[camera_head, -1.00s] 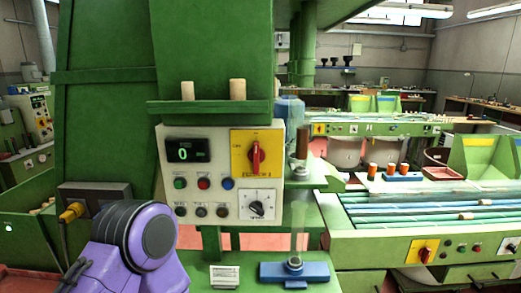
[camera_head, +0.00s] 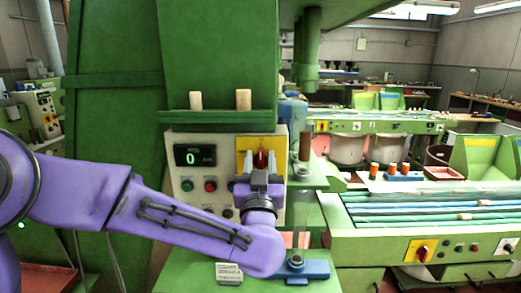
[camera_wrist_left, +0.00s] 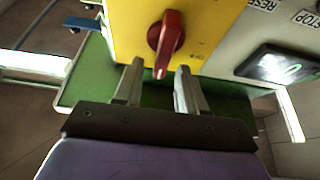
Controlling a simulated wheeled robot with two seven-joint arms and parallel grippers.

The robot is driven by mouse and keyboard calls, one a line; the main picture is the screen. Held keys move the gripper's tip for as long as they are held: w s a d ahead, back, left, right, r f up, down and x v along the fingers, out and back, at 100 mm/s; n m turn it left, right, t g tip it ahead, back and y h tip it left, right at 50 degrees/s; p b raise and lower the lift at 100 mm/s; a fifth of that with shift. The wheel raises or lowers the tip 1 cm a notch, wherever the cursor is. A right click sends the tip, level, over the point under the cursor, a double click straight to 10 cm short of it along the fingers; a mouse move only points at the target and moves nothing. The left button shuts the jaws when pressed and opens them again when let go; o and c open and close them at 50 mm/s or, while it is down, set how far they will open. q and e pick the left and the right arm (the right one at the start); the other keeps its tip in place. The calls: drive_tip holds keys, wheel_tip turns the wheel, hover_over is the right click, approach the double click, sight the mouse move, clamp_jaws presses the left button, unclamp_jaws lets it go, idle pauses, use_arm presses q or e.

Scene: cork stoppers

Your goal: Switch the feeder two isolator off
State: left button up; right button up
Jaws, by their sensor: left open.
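The isolator is a red rotary knob (camera_head: 262,160) on a yellow plate (camera_head: 243,146) at the upper right of a pale control panel (camera_head: 180,145). In the head view its handle looks about upright. In the left wrist view the red knob (camera_wrist_left: 166,38) and yellow plate (camera_wrist_left: 128,30) lie just beyond the fingers. My left gripper (camera_head: 261,169) is open in front of the plate, with one finger to each side of the knob's near end. The left wrist view shows its fingertips (camera_wrist_left: 160,70) apart; I cannot tell whether they touch the knob. My right gripper is not in view.
A display (camera_head: 194,156) reading 0 and push buttons sit left of the plate. A green shelf (camera_head: 215,117) with two corks juts out above. A blue fixture (camera_head: 316,270) stands below right. Another yellow isolator plate (camera_head: 412,250) is on the right-hand machine.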

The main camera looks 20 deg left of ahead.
use_arm(q)
drive_tip(key=shift+w+a+r, duration=0.15)
drive_tip(key=shift+w+r, duration=0.05)
drive_tip(key=shift+w, duration=0.3)
clamp_jaws()
